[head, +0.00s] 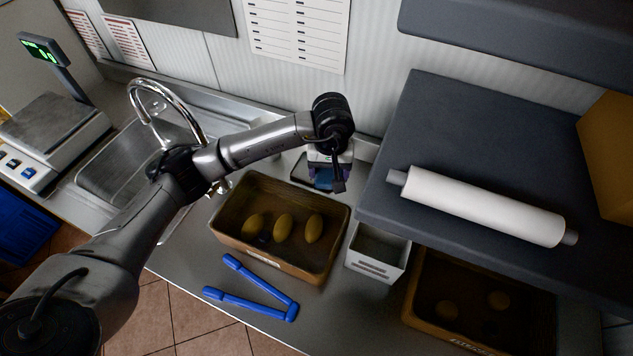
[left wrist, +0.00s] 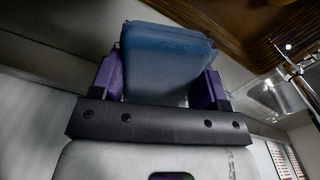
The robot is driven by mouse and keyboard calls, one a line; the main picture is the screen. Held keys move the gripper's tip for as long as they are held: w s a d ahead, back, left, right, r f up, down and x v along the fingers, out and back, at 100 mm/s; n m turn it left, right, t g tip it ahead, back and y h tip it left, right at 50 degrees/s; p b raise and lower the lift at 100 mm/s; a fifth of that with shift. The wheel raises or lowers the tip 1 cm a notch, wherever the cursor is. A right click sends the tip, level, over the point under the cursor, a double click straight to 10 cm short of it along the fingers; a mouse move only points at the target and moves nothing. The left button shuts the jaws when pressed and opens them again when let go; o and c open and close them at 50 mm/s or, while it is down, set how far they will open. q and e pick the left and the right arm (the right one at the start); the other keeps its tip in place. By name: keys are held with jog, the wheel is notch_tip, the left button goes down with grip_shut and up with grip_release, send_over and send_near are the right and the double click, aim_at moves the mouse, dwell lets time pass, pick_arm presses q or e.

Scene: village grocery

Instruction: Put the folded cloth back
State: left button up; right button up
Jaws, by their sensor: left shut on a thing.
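My left gripper (head: 328,177) is at the back of the counter, behind the brown crate, pointing down. In the left wrist view its purple fingers (left wrist: 158,83) are shut on the blue folded cloth (left wrist: 165,55), one finger at each side. In the head view the cloth (head: 323,180) shows only in part below the gripper. A dark flat tray (head: 300,171) lies on the counter beside and below the cloth. I cannot tell whether the cloth touches it. My right gripper is not in view.
A brown crate (head: 222,228) with yellow produce stands in front of the gripper. A white bin (head: 376,264), blue tongs (head: 250,290) and another crate (head: 428,270) are nearby. A dark shelf (head: 450,125) with a paper roll (head: 485,207) overhangs at right. The sink (head: 115,160) is left.

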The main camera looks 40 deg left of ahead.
pick_arm(q)
jog(key=f, duration=0.1)
jog(key=f+b, duration=0.1)
jog(key=shift+w+a+f, duration=0.2)
jog(key=shift+a+f, duration=0.1)
jog(key=shift+a, duration=0.05)
jog(key=w+a+f, duration=0.2)
jog(key=a, duration=0.1)
jog(key=w+a+f+b, duration=0.1)
jog(key=w+a+f, duration=0.1)
jog(key=a+f, duration=0.1)
jog(key=w+a+f, duration=0.2)
jog(key=w+a, duration=0.1)
jog(key=shift+w+a+f+b, duration=0.1)
jog(key=shift+a+f+b, duration=0.1)
jog(key=shift+a+b, duration=0.1)
notch_tip(320, 180, down, 3)
jog(key=shift+d+f, duration=0.1)
jog(key=shift+f, duration=0.4)
jog(key=shift+b, duration=0.35)
jog(key=o, duration=0.9)
jog(key=shift+f, duration=0.1)
